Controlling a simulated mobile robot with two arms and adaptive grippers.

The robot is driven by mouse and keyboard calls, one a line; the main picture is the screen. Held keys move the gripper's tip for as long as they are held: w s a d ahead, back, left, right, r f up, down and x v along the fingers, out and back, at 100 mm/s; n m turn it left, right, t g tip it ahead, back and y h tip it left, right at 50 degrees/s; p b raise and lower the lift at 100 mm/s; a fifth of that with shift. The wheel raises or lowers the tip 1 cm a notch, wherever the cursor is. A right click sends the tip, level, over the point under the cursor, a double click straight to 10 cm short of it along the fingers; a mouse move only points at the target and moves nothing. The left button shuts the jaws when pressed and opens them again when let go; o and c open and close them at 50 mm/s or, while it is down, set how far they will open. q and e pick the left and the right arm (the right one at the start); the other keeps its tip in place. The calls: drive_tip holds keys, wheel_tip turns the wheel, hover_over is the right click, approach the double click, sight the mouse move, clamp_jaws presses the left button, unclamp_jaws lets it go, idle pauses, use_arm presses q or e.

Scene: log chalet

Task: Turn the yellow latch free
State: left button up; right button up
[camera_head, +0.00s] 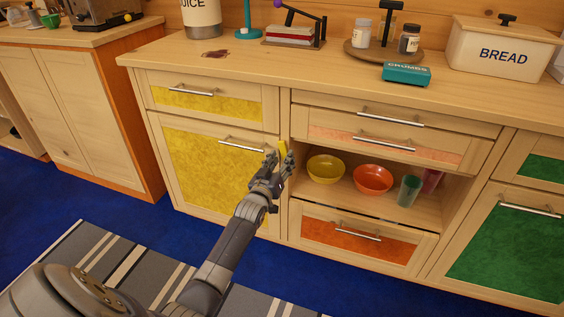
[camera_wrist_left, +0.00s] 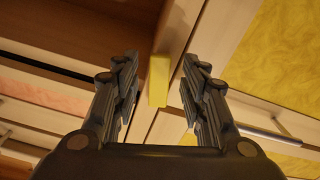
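The yellow latch (camera_head: 283,151) is a small upright bar on the cabinet frame, beside the right edge of the yellow-panelled door (camera_head: 190,165). In the left wrist view the latch (camera_wrist_left: 159,80) stands between the two fingers, a little beyond the tips. My left gripper (camera_head: 275,164) is open around the line of the latch, with a gap on each side and no contact that I can see. The left gripper (camera_wrist_left: 159,82) shows both fingers apart in the wrist view. The lower part of the door is partly hidden by my left arm. My right gripper is not in view.
Right of the latch, an open shelf holds a yellow bowl (camera_head: 326,169), an orange bowl (camera_head: 373,179) and a green cup (camera_head: 408,191). Metal handles (camera_head: 242,145) stick out from the door and drawers. A striped rug (camera_head: 130,265) lies on the blue floor.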

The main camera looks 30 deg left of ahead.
use_arm(q)
drive_tip(key=shift+w+a, duration=0.1)
drive_tip(key=shift+w, duration=0.35)
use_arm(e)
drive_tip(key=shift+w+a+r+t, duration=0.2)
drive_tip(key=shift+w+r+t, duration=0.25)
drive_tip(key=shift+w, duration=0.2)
use_arm(q)
drive_tip(key=shift+c, duration=0.2)
clamp_jaws()
drive_tip(key=m+p, duration=0.2)
drive_tip(key=m, duration=0.1)
drive_tip(key=shift+s+a, duration=0.1)
drive_tip(key=shift+a, duration=0.1)
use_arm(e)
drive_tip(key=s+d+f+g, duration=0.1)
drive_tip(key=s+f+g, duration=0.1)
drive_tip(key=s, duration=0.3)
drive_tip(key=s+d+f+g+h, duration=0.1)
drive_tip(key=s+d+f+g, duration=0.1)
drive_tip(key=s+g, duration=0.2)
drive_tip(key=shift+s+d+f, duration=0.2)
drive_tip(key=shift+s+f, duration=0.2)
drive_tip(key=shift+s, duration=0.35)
use_arm(q)
drive_tip(key=shift+o, duration=0.2)
unclamp_jaws()
